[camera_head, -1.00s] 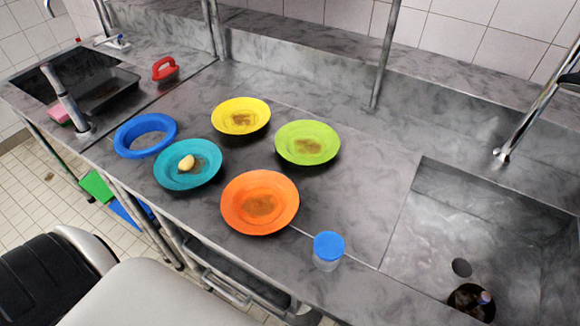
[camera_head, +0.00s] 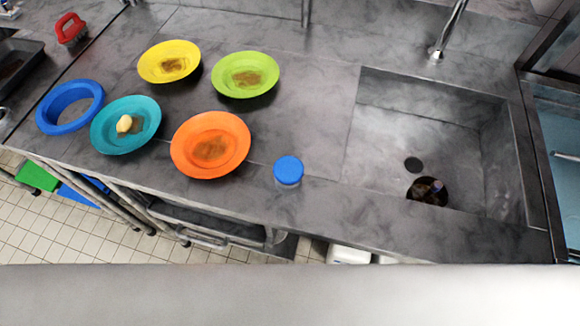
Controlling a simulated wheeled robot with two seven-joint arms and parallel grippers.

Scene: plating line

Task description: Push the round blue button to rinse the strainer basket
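A small clear container with a round blue top (camera_head: 288,170) stands upright near the front edge of the counter, left of the sink. I cannot tell whether this top is the button. No other round blue button is clear in view. In the sink (camera_head: 385,150), a dark round item (camera_head: 427,191) with something brownish and pale in it sits at the front right. I cannot tell whether it is the strainer basket. Neither of my grippers is in view.
A blue ring-shaped dish (camera_head: 70,107) is farther left. A faucet (camera_head: 446,30) stands behind the sink. A bluish compartment (camera_head: 558,150) is at the right.

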